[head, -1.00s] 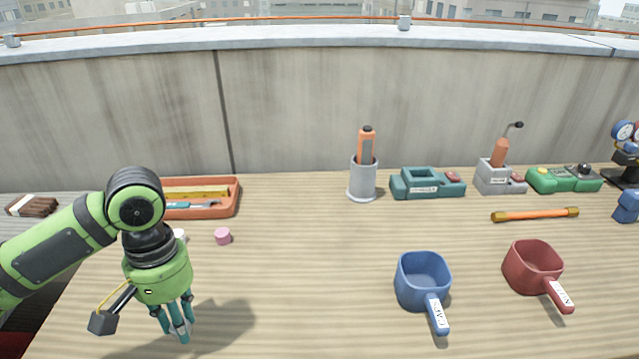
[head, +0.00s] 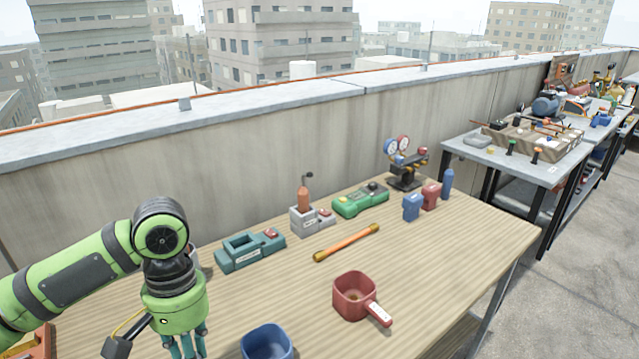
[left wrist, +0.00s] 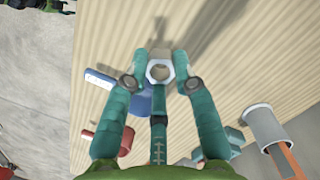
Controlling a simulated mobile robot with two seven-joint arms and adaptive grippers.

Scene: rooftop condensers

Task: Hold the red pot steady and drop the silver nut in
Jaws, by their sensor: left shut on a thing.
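The red pot (head: 355,298) stands upright on the wooden table in the head view, its labelled handle pointing to the front right. Its body and handle also show at the lower left of the left wrist view (left wrist: 101,140). My left gripper (head: 187,347) is at the lower left of the head view, left of the blue pot and apart from the red pot. In the left wrist view its fingers (left wrist: 160,80) are shut on the silver nut (left wrist: 159,71). The nut cannot be made out in the head view. My right gripper is not in view.
The blue pot (head: 267,343) stands between my left gripper and the red pot. An orange bar (head: 346,243) lies behind the red pot. A teal holder (head: 250,250), a green device (head: 360,199) and a gauge stand (head: 405,165) line the back. The table right of the red pot is clear.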

